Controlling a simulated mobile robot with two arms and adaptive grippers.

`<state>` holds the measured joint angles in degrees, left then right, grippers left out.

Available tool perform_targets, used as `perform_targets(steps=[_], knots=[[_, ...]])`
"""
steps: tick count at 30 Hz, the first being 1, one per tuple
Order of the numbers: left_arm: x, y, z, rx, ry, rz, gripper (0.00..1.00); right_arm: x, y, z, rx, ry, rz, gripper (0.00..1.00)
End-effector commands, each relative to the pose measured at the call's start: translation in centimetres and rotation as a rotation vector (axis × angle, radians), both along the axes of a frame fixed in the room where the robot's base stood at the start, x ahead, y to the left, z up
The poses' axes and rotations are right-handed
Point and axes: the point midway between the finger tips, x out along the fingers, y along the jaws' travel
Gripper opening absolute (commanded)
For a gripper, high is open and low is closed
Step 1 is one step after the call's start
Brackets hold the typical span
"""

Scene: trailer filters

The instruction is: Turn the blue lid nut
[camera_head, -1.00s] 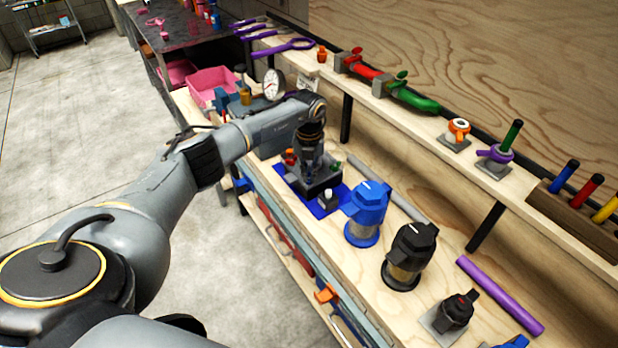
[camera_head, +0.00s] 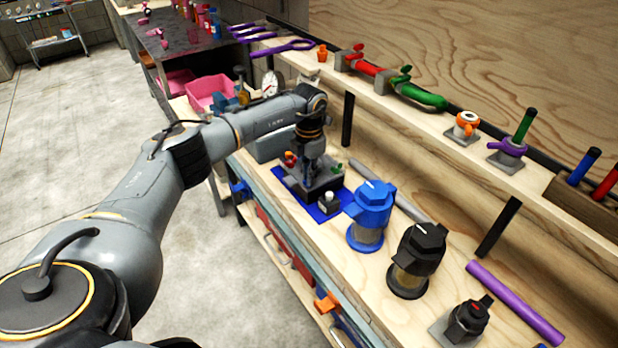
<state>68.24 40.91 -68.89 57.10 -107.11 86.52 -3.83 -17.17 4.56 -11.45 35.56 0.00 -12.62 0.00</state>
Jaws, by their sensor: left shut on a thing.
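My left gripper (camera_head: 316,178) points down at a dark block (camera_head: 325,187) on a blue mat (camera_head: 327,213) on the bench. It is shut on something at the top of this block. The held thing is hidden by the fingers, so I cannot tell its colour or shape. A blue-lidded filter (camera_head: 371,214) with a clear lower bowl stands upright to the right of the block, apart from the gripper. I cannot make out a separate blue nut on its lid. My right gripper is not in view.
A black-lidded filter (camera_head: 417,259) and a smaller black fitting (camera_head: 467,321) stand farther right. A purple rod (camera_head: 514,302) lies beside them. The shelf behind holds a red and green pipe (camera_head: 395,83) and valves. A pink bin (camera_head: 211,88) stands at the far left.

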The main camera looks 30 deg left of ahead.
Motion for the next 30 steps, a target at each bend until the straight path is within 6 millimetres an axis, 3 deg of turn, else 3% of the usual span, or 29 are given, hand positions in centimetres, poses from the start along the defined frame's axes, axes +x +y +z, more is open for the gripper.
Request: perform_targets(steps=[22,24,26,30], knots=[[0.14,0.05,0.2,0.0,-0.005,-0.087,0.0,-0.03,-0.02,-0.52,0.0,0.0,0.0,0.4],[0.14,0.05,0.2,0.0,-0.005,-0.087,0.18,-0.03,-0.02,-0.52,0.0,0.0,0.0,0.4],[0.12,0.05,0.17,0.001,-0.004,-0.086,0.29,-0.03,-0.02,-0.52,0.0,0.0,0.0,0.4],[0.07,0.03,0.11,0.0,-0.003,-0.087,0.29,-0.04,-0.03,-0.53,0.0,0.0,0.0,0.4]])
